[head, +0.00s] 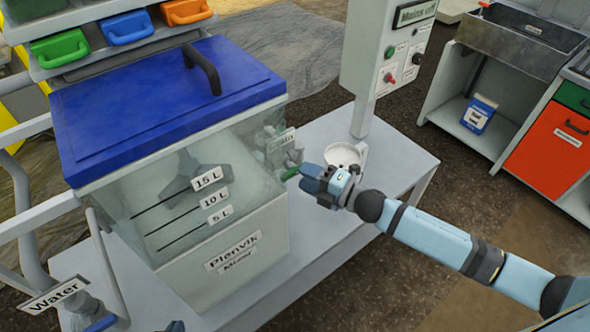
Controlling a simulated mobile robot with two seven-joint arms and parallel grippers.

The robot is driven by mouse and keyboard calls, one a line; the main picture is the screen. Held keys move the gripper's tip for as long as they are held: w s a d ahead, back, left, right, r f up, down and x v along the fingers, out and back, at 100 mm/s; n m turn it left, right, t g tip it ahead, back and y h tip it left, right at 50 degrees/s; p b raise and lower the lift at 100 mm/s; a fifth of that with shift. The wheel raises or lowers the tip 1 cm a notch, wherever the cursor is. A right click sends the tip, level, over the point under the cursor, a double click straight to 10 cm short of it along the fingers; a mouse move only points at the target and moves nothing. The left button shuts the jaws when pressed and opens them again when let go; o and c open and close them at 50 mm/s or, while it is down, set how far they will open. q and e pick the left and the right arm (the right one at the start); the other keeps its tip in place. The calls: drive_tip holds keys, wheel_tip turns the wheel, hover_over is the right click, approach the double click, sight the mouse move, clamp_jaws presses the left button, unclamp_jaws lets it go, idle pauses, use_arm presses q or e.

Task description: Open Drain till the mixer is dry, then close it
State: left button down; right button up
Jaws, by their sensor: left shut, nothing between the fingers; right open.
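The mixer (236,262) is a box with clear upper walls, a blue lid (150,105) and 15 L, 10 L and 5 L marks. The lid is down. I cannot make out a clear liquid level inside. On its right side is a valve with a tag (281,140) that seems to read Drain, and a green handle (291,173). My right gripper (309,179) is open right beside the green handle; whether they touch is unclear, and it hides part of the valve area.
A white round bowl-like part (344,154) sits on the bench (405,160) behind my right gripper. A control post (385,50) reads Mains off. A Water tag (55,296) and blue handle (101,323) are at lower left. Coloured bins (128,27) stand behind.

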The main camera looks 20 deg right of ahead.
sight(295, 169)
use_arm(q)
drive_tip(key=shift+a, duration=0.4)
use_arm(e)
drive_tip(key=shift+x, duration=1.95)
clamp_jaws()
use_arm(q)
drive_tip(key=shift+d, duration=0.2)
